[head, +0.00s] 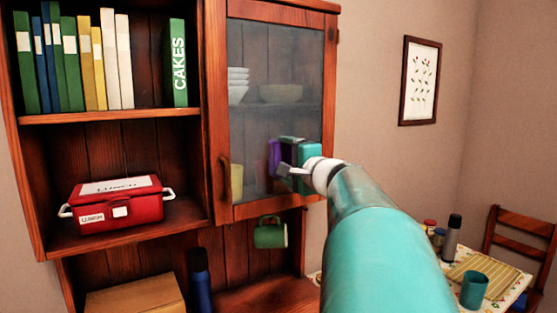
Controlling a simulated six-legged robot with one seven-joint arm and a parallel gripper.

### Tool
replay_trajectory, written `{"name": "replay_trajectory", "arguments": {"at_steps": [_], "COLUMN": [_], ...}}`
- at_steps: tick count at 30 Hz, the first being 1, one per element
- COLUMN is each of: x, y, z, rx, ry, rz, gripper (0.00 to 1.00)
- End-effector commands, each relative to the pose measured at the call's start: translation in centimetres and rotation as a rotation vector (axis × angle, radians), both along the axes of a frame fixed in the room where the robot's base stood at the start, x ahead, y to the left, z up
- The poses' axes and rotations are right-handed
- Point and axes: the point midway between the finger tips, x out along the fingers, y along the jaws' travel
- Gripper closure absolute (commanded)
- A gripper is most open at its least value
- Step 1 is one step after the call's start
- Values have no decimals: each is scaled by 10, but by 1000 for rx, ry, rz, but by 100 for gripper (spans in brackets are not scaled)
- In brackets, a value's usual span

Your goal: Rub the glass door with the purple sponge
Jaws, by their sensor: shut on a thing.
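The glass door (262,62) is a wooden-framed pane on the upper right of the dark wood cabinet. It looks closed, with a curved handle (225,178) on its left side. White bowls show through the pane. The purple sponge (274,158) is at the lower right part of the glass. My gripper (283,168) is shut on the sponge, and its teal body hides the sponge's right side. The sponge appears to be against or very near the pane; I cannot tell whether it touches.
Open shelves to the left hold several books (95,62) and a red lunch box (118,201). A green mug (270,235) hangs below the door. A blue bottle (199,279) stands lower. At the right are a table with a teal cup (474,290) and a wooden chair (518,240).

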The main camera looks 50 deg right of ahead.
Motion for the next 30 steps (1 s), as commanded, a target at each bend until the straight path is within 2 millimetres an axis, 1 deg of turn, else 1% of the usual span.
{"name": "replay_trajectory", "arguments": {"at_steps": [3, 6, 19, 30], "x": [-11, -18, -23, -49], "y": [3, 5, 7, 16], "z": [1, 0, 0, 0], "rx": [0, 1, 0, -1], "ry": [-1, -1, 0, -1], "rz": [-1, -1, 0, 0], "gripper": [41, 41, 41, 41]}}
